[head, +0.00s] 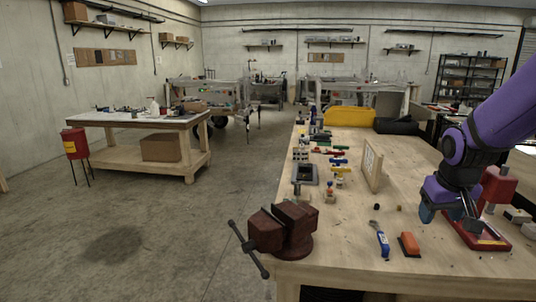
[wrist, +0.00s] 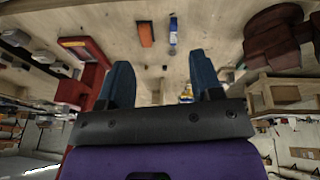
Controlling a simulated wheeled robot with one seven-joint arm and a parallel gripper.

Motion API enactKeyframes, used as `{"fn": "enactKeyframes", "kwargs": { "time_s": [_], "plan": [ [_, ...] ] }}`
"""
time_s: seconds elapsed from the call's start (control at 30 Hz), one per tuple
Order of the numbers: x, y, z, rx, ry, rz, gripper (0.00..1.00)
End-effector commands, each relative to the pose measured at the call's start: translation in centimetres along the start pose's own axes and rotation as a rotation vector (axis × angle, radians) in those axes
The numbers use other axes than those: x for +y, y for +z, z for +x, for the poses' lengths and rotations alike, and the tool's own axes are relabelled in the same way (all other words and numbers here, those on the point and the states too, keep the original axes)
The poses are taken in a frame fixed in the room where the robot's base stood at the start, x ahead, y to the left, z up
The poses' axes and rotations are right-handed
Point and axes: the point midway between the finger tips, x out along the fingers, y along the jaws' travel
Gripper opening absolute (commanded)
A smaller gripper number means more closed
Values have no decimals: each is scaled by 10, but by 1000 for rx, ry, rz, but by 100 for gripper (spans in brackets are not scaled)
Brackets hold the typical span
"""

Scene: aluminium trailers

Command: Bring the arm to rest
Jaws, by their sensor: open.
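My purple arm reaches in from the right in the head view. My gripper (head: 446,215) hangs over the right part of the wooden workbench (head: 340,240), beside a red tool with a red base (head: 478,232). In the wrist view my gripper (wrist: 165,80) shows two blue fingers spread wide apart. Nothing is between them, so it is open and empty. The red tool also shows close by the left finger in the wrist view (wrist: 88,60).
An orange block (head: 409,245) and a blue-handled wrench (head: 381,240) lie near the bench's front edge. A dark red vise (head: 283,230) sits at the front left corner. A wooden upright panel (head: 372,165) stands mid-bench. Concrete floor (head: 150,250) is clear at left.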

Motion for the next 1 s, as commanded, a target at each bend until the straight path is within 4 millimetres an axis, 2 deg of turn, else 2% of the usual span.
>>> {"fn": "enactKeyframes", "kwargs": {
  "time_s": [0.03, 0.2, 0.5, 0.7, 0.8, 1.0],
  "plan": [
    [-8, 4, -18, 22, -5, -7, 59],
    [-29, 25, -65, 67, -26, -23, 59],
    [-60, 78, -133, 144, -83, -56, 59],
    [-72, 115, -162, 182, -123, -78, 59],
    [-75, 127, -170, 191, -136, -85, 59],
    [-77, 135, -174, 198, -146, -90, 59]
  ]
}}
